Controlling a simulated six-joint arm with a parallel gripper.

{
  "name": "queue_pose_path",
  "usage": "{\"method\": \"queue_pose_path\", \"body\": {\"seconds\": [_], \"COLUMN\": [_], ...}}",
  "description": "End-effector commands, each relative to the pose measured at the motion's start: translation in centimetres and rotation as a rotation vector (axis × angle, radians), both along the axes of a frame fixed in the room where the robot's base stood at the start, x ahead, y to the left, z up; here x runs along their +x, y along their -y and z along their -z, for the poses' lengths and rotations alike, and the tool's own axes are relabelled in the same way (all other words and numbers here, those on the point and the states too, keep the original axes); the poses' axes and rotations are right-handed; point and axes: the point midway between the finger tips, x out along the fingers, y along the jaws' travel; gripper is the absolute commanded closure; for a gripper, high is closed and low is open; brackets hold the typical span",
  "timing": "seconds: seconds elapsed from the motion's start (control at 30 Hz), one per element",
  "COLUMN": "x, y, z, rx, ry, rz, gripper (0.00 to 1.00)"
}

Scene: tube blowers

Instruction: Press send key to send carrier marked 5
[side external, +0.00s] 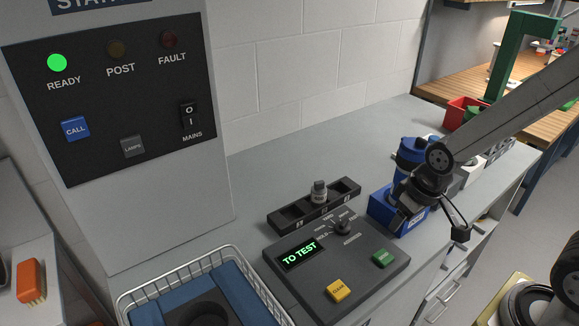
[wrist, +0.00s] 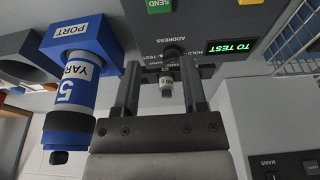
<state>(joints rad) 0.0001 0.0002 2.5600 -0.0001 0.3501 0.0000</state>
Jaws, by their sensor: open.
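The green SEND key (side external: 383,258) is on the right of the sloped grey console (side external: 345,262); it also shows at the top edge of the wrist view (wrist: 160,5). The console display (side external: 299,254) reads TO TEST. The carrier marked 5 (wrist: 70,98), with blue ends and a white label, is in the blue port block (wrist: 80,38) in the wrist view. In the side view my gripper (side external: 430,226) is in front of the port block (side external: 385,207), to the right of and above the console. Its two fingers (wrist: 160,70) are apart with nothing held.
A yellow CLEAR key (side external: 338,291) and a rotary knob (side external: 342,227) share the console. A black rack (side external: 285,215) behind it holds a small grey piece (side external: 319,192). A wire basket (side external: 245,268) is at front left. The panel's green READY lamp (side external: 57,62) is lit.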

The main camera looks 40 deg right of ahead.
Motion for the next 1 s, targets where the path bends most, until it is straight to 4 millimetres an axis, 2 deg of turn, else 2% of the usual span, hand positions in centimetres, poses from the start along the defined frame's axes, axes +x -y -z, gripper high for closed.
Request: {"method": "queue_pose_path", "body": {"seconds": [0.03,0.17,1.0], "x": [0.00,0.00,0.00], "y": [0.00,0.00,0.00], "z": [0.00,0.00,0.00], "rx": [0.000,0.000,0.000], "ry": [0.000,0.000,0.000], "rz": [0.000,0.000,0.000], "gripper": [0.58,1.00,1.00]}}
